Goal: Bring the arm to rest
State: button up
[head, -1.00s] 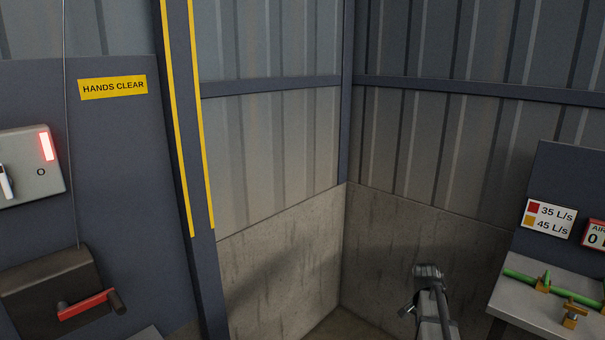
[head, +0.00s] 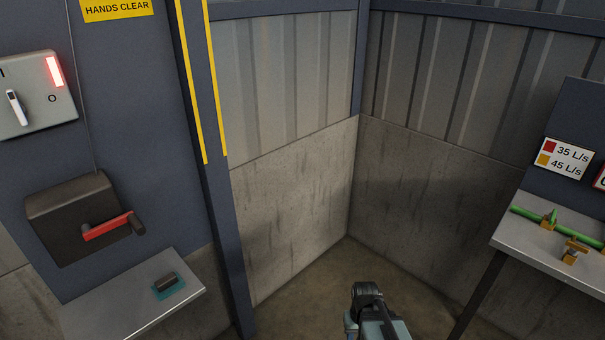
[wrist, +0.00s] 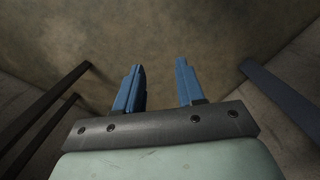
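My gripper (wrist: 158,85) shows in the wrist view with its two blue fingers apart and nothing between them. It is open and empty above bare floor. In the head view part of my arm shows at the bottom, right of the middle, in front of the room's corner. The fingertips cannot be made out in that view.
At left a grey panel carries a switch box (head: 36,95) with a lit red lamp and a dark box with a red crank handle (head: 107,227). A shelf (head: 120,305) holds a small dark block (head: 167,282). At right a bench (head: 520,232) holds a green pipe (head: 526,213). The corner floor (head: 330,275) is clear.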

jog(key=s+f+g, duration=0.3)
jog(key=s+f, duration=0.5)
jog(key=s, duration=0.5)
jog(key=s+f+g, duration=0.2)
jog(key=s+f, duration=0.6)
jog(key=s, duration=0.5)
jog(key=shift+g, duration=0.4)
jog(key=shift+s, duration=0.1)
